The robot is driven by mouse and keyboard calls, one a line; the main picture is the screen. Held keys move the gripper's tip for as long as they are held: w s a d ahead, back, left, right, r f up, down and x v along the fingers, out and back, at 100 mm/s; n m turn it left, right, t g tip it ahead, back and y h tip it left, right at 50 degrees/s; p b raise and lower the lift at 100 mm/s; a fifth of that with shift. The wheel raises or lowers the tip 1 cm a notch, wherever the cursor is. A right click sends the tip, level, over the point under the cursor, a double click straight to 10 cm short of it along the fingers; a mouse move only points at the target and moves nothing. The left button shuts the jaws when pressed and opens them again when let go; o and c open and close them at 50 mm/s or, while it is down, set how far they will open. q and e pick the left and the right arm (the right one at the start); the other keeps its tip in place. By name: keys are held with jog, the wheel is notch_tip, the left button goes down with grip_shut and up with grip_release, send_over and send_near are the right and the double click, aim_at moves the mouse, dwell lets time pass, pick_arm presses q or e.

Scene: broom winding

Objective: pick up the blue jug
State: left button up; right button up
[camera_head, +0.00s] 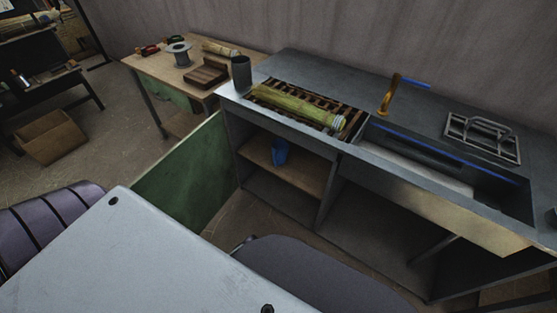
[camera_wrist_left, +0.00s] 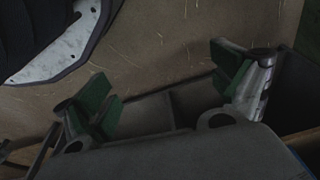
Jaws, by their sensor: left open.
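The blue jug (camera_head: 280,152) stands on the wooden shelf (camera_head: 254,151) inside the open cabinet under the grey workbench, in the head view. It looks small and far off there. My left gripper (camera_wrist_left: 165,95) shows in the left wrist view with its two green-padded fingers wide apart and nothing between them. The jug is not visible in the left wrist view. Neither gripper shows in the head view.
A green door (camera_head: 188,175) stands open at the cabinet's left. The grey workbench (camera_head: 310,66) carries a wooden rack with a yellow-green roll. A side table (camera_head: 150,66) stands at left.

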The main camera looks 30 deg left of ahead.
pick_arm(q)
jog(key=w+r+t+b, duration=0.2)
jog(key=w+r+b, duration=0.5)
jog(key=b, duration=1.1)
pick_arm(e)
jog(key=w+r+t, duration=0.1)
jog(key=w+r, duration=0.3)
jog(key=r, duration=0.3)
pick_arm(q)
jog(key=w+a+n+t+y+b, duration=0.1)
jog(key=w+a+t, duration=0.3)
jog(key=w, duration=0.5)
jog(key=w+a+f+n+t+y+b, duration=0.1)
jog(key=w+a+n+t+y, duration=0.1)
jog(key=w+a+t, duration=0.2)
jog(key=w+a+f+n+t+y+b, duration=0.1)
jog(key=w+a+n+t, duration=0.1)
jog(key=w+a+t, duration=0.3)
jog(key=shift+w+a+f+y, duration=0.25)
jog(key=shift+w+a, duration=2.1)
jog(key=shift+w, duration=2.4)
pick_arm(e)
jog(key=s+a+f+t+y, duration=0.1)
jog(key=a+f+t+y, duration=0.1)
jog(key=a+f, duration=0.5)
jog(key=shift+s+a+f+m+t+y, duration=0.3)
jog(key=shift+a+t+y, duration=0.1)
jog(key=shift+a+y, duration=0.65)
